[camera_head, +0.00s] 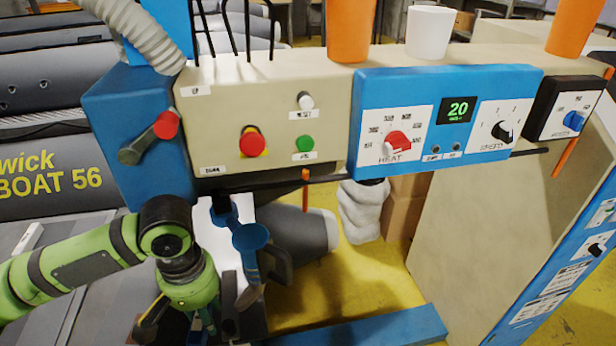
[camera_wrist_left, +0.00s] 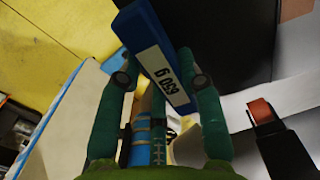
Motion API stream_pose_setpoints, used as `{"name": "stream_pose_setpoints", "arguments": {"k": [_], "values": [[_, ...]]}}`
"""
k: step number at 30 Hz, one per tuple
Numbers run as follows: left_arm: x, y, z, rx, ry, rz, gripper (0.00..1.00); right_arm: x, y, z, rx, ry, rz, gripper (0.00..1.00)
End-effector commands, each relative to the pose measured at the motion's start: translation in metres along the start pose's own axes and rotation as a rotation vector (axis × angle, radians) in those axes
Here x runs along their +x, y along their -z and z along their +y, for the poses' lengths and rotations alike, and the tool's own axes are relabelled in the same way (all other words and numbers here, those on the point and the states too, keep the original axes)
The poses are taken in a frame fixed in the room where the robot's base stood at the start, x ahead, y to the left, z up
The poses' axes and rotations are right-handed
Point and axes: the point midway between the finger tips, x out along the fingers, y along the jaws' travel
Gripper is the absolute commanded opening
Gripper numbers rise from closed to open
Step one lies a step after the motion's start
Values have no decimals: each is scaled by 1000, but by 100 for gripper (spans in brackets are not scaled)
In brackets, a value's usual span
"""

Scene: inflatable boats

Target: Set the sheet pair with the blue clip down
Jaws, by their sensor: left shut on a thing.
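My left gripper (camera_head: 205,322) is low in the head view, at the end of the green arm. In the left wrist view its two teal fingers (camera_wrist_left: 160,78) stand either side of a tilted blue piece (camera_wrist_left: 144,38) with a white "650 g" label. The fingers are shut on it. I cannot tell whether this piece is the blue clip. In the head view a blue part with dark arms (camera_head: 250,238) shows just right of the wrist, before a white surface. No sheet pair can be made out clearly. My right gripper is not in view.
A beige control box (camera_head: 225,115) and a blue heat-and-speed panel (camera_head: 440,85) stand above the gripper. Orange cups (camera_head: 348,28) and a white cup (camera_head: 429,32) stand on top. A blue beam (camera_head: 370,326) lies low at right. Yellow floor (camera_head: 365,275) shows beyond.

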Motion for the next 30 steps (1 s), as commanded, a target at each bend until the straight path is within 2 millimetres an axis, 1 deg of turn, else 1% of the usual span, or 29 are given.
{"name": "stream_pose_setpoints", "arguments": {"k": [1,3,6,9,23,30], "values": [[-4,5,2,17,2,7,0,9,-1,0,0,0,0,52],[-12,8,5,34,4,5,0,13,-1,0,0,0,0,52],[-19,10,6,50,6,2,0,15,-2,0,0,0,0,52],[-22,9,7,56,7,-1,0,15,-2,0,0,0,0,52],[-24,11,6,55,10,3,0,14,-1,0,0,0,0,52],[-21,10,7,54,7,-2,0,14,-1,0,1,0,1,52]]}}
